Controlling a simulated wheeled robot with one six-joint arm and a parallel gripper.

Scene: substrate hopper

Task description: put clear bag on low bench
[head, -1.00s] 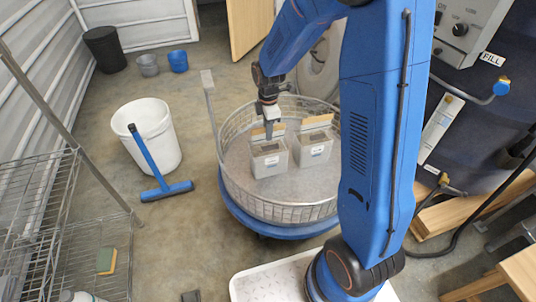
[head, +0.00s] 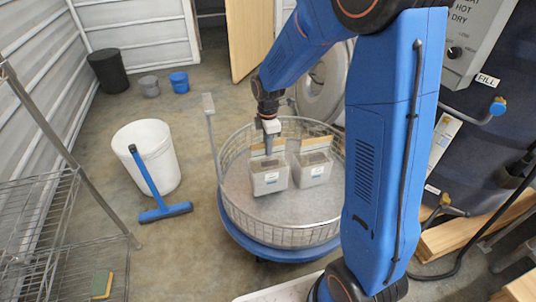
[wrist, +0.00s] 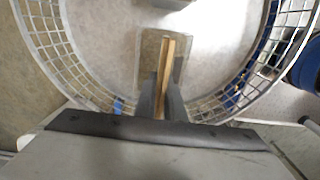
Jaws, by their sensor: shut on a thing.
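A clear bag (head: 267,180), greyish and box-shaped with a tan top strip and white label, is inside the round wire basket (head: 285,235). My gripper (head: 269,150) is directly above it, pointing down. In the wrist view my gripper (wrist: 161,98) is shut on the tan strip (wrist: 166,62) of this bag, and its see-through body (wrist: 150,50) shows around the strip. I cannot tell whether its base touches the basket floor. A light wooden piece (head: 522,286) at the lower right is cut off by the frame; it may be the low bench.
A similar bag (head: 314,172) stands close to the right of the held one. The basket's wire wall rings both. A white bucket (head: 150,160) with a blue squeegee (head: 163,212) and a wire rack (head: 50,230) are left. A white tray (head: 275,292) is at the bottom.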

